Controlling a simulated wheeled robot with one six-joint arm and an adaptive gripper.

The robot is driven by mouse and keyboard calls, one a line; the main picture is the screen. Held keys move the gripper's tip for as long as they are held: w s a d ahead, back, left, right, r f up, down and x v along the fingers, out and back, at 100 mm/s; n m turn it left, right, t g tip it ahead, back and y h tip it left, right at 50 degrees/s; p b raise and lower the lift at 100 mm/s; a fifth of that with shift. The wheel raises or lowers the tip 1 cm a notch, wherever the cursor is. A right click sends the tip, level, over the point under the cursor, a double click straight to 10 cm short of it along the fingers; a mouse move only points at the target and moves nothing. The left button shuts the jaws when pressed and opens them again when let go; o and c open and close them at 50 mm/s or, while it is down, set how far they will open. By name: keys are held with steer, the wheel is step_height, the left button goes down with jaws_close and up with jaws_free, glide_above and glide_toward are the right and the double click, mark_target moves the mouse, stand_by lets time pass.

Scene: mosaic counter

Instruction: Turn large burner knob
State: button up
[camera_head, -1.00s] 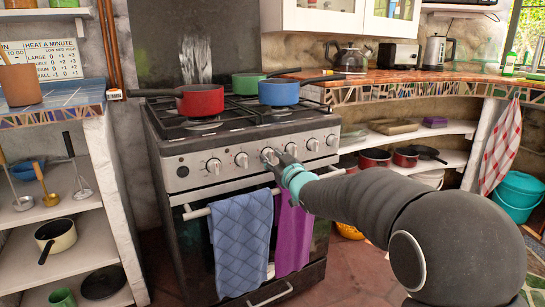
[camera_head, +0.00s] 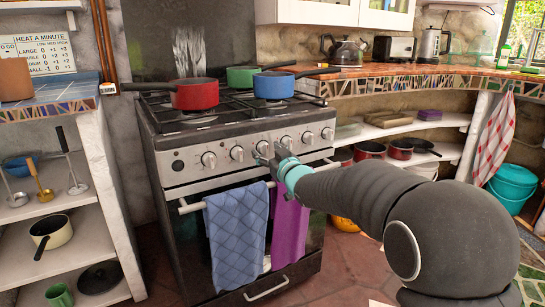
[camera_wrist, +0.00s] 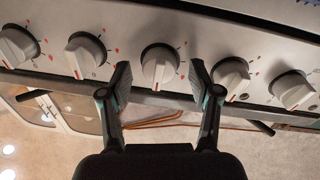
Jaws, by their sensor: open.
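The stove (camera_head: 230,160) has a row of several pale knobs on its steel front panel. My gripper (camera_head: 271,156) is at this panel, by the third knob from the left (camera_head: 262,148), which it partly hides. In the wrist view my gripper (camera_wrist: 159,74) is open, one finger on each side of a middle knob (camera_wrist: 159,66). The knob sits between the fingertips, with gaps visible on both sides. A neighbouring knob (camera_wrist: 84,56) is left of the fingers and another (camera_wrist: 231,77) is close by the right finger. Which knob serves the large burner cannot be told.
A red pan (camera_head: 195,95), a green pan (camera_head: 241,76) and a blue pan (camera_head: 273,87) stand on the hob. A blue towel (camera_head: 236,235) and a purple towel (camera_head: 289,228) hang from the oven handle below my gripper. Shelves flank the stove.

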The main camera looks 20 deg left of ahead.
steer(key=v, duration=1.1)
steer(key=shift+s+d, duration=0.3)
steer(key=d+f+m+g+h, duration=0.2)
steer(key=d+f+h, duration=0.4)
steer(key=f, duration=0.5)
steer(key=s+d+f+m+g+h, duration=0.3)
steer(key=s+d+h, duration=0.3)
steer(key=d, duration=0.4)
steer(key=s+d+r+m+g+p, duration=0.1)
steer(key=s+d+r+m+p, duration=0.1)
steer(key=s+d, duration=0.7)
steer(key=s+d+r+m+g+h+p, duration=0.1)
steer(key=s+d+r+m+p, duration=0.2)
steer(key=s, duration=1.4)
steer(key=d+r+m, duration=0.1)
steer(key=d+r, duration=0.2)
steer(key=d, duration=0.3)
steer(key=shift+d+r, duration=0.15)
steer(key=shift+r, duration=0.25)
